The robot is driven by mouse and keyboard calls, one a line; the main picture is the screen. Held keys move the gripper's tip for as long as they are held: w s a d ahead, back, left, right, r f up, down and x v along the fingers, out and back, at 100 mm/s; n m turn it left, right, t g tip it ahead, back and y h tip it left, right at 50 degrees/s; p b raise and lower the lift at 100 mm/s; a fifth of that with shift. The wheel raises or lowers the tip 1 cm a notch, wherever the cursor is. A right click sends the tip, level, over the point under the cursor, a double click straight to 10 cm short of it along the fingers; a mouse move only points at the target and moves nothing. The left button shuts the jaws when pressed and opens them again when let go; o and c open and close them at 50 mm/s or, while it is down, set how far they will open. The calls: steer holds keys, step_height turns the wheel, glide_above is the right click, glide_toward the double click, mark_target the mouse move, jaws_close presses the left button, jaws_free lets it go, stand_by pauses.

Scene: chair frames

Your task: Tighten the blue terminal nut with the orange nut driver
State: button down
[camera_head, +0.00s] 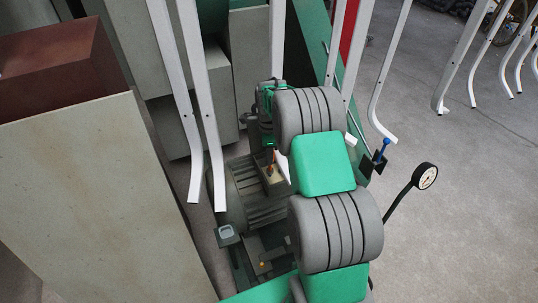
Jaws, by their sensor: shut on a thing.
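My gripper (269,142) is small and dark at the end of my green and grey arm, partly hidden behind it. It points down over an open pale terminal box (272,186) on a grey finned motor (240,195). The orange nut driver (270,167) shows as a small orange piece just below my gripper, which is shut on it. The driver's tip is at or just above the box; I cannot tell whether it touches anything. The blue terminal nut cannot be made out inside the box.
A tall beige cabinet (95,200) stands at left. White bent chair frames (190,110) hang close around the motor. A blue-knobbed lever (383,148) and a round gauge (425,176) stand at right. Open floor (465,220) lies at right.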

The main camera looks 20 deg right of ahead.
steer(key=n, duration=0.6)
steer(key=shift+s, duration=0.1)
steer(key=n, duration=0.4)
steer(key=shift+n, duration=0.3)
steer(key=shift+f, duration=0.1)
steer(key=shift+f+b, duration=0.4)
steer(key=shift+f, duration=0.1)
steer(key=shift+f, duration=0.1)
